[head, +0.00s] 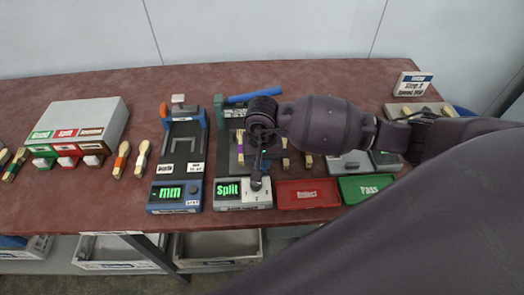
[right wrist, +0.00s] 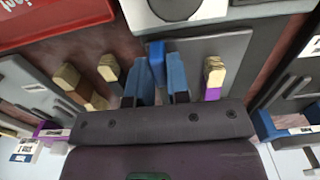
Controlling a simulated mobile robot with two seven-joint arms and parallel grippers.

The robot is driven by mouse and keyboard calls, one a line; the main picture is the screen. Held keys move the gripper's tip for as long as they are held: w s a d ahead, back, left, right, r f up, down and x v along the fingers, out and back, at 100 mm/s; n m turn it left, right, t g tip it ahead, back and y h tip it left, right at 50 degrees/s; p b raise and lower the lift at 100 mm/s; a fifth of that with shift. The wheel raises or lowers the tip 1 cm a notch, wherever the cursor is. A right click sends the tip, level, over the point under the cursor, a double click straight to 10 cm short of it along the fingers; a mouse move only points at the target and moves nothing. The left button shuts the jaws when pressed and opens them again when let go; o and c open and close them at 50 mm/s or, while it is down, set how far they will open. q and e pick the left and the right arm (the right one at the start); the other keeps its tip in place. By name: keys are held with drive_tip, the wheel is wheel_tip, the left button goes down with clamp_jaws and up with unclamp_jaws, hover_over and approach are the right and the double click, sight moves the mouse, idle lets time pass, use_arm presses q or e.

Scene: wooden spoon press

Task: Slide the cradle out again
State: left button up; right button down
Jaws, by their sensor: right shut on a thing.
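The press with the green "Split" display (head: 228,190) stands near the middle of the table. My right gripper (head: 260,165) reaches down over its bed. In the right wrist view, its fingers (right wrist: 157,85) are closed on a blue upright tab (right wrist: 156,58) on the grey bed (right wrist: 213,50). The tab appears to be the cradle's handle; the cradle's body is mostly hidden by the gripper. My left gripper is not in view.
A "mm" gauge (head: 170,195) stands left of the press. A red Reject tray (head: 308,194) and a green Pass tray (head: 366,189) lie to the right. A grey three-label box (head: 100,115) is at the left. Bare table shows in front of the left-hand spoons.

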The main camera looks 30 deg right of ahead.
drive_tip(key=shift+s+a, duration=0.2)
drive_tip(key=shift+s, duration=0.25)
drive_tip(key=shift+f, duration=0.1)
drive_tip(key=shift+s, duration=0.1)
drive_tip(key=c, duration=1.1)
unclamp_jaws()
drive_tip(key=shift+s, duration=0.1)
drive_tip(key=shift+r, duration=0.3)
wheel_tip(320, 180, up, 9)
drive_tip(key=shift+f, duration=0.1)
drive_tip(key=shift+r, duration=0.8)
